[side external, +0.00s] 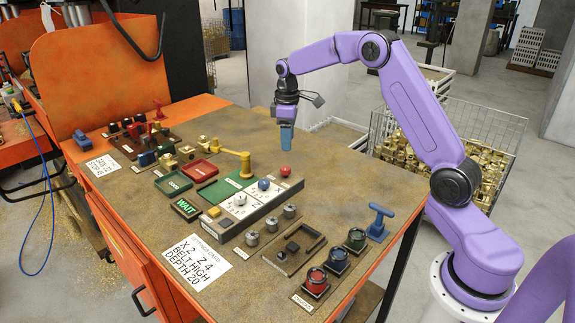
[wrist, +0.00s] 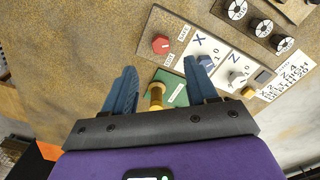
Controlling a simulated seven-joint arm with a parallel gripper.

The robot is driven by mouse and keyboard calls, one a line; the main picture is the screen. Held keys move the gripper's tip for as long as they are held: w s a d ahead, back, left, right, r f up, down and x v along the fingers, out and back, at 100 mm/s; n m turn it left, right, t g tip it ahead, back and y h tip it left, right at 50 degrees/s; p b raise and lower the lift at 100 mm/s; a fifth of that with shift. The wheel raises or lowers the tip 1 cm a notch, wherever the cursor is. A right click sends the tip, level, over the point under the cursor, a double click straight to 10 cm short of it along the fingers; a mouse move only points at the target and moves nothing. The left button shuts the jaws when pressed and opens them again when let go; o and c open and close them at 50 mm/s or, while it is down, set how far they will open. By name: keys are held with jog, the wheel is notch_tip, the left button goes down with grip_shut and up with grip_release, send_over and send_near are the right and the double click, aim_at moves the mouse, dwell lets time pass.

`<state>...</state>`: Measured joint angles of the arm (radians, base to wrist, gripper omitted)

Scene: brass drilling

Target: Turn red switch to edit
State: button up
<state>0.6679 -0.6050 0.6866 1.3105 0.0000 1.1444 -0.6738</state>
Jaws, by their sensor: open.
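The red switch (side external: 286,171) is a small red knob at the far end of the grey control panel, beside the blue and white knobs. In the wrist view the red switch (wrist: 161,44) lies beyond my fingertips, with two small labels beside it; I cannot clearly tell which way it points. My gripper (side external: 286,138) hangs above the table's far part, fingers down, apart from the switch. In the wrist view my gripper (wrist: 160,72) has its blue fingers spread with nothing held between them.
A brass lever (side external: 244,163) stands by the green plate (side external: 222,190), close to the panel. The blue knob (side external: 264,184) and white knob (side external: 240,199) sit near the switch. A job card (side external: 197,263) lies at the front.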

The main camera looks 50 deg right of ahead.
aim_at(288, 168)
notch_tip(288, 168, down, 10)
jog(key=shift+r, duration=0.15)
dwell(0.3)
jog(key=c, duration=1.1)
